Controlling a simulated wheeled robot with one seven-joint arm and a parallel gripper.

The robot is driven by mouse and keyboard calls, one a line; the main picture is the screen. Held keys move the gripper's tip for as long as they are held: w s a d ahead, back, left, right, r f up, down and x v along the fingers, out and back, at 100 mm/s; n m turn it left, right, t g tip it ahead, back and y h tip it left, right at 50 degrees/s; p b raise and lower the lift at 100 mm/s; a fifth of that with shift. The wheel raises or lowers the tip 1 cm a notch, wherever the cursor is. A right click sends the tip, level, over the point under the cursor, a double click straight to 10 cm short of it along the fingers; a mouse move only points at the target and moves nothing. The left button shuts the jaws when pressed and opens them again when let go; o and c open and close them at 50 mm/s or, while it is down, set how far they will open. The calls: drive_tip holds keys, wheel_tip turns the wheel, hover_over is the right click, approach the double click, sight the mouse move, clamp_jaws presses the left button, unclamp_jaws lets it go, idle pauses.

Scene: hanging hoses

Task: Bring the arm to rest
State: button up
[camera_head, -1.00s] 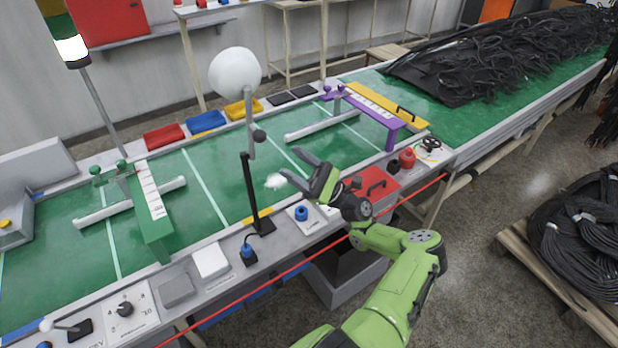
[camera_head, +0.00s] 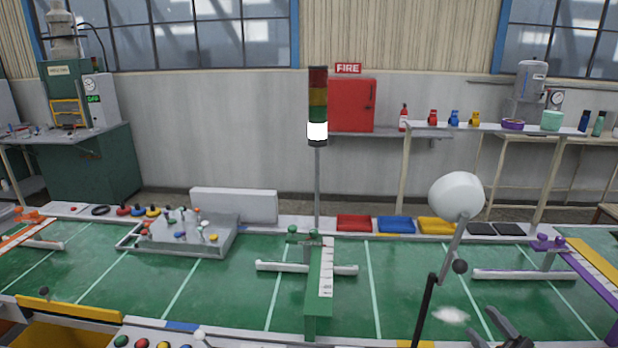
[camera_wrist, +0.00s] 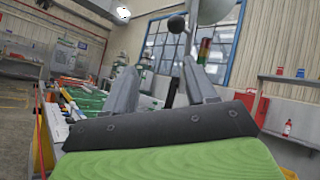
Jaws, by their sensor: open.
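My gripper (camera_wrist: 162,92) shows in the wrist view with its two grey fingers apart and nothing between them. In the head view only the tips of my gripper (camera_head: 508,332) show at the bottom edge, right of centre, over the green bench (camera_head: 390,290). The rest of my arm is outside the head view. In the wrist view the fingers point across the room toward the window and wall.
A lamp with a white round head (camera_head: 456,196) on a jointed black arm stands just left of my gripper. A green gauge stand (camera_head: 320,285) and a signal tower (camera_head: 317,105) are farther left. Red (camera_head: 354,223), blue (camera_head: 396,225) and yellow trays (camera_head: 436,226) line the bench's back edge.

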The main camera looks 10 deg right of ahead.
drive_tip(key=w+a+n+g+y, duration=0.2)
drive_tip(key=w+a+n+g, duration=0.4)
drive_tip(key=a+g, duration=0.55)
drive_tip(key=s+a+f+n+g+h, duration=0.2)
drive_tip(key=a+n+g+h, duration=0.6)
drive_tip(key=a, duration=0.9)
drive_tip(key=s+r+n+t+h, duration=0.2)
drive_tip(key=s+r+n+h, duration=0.2)
drive_tip(key=s, duration=0.6)
drive_tip(key=s+r+n+t+h, duration=0.3)
drive_tip(key=s+r+n+h, duration=0.1)
drive_tip(key=s, duration=0.6)
drive_tip(key=shift+d+r+h, duration=0.4)
drive_tip(key=shift+r+h, duration=0.3)
drive_tip(key=shift+h, duration=0.3)
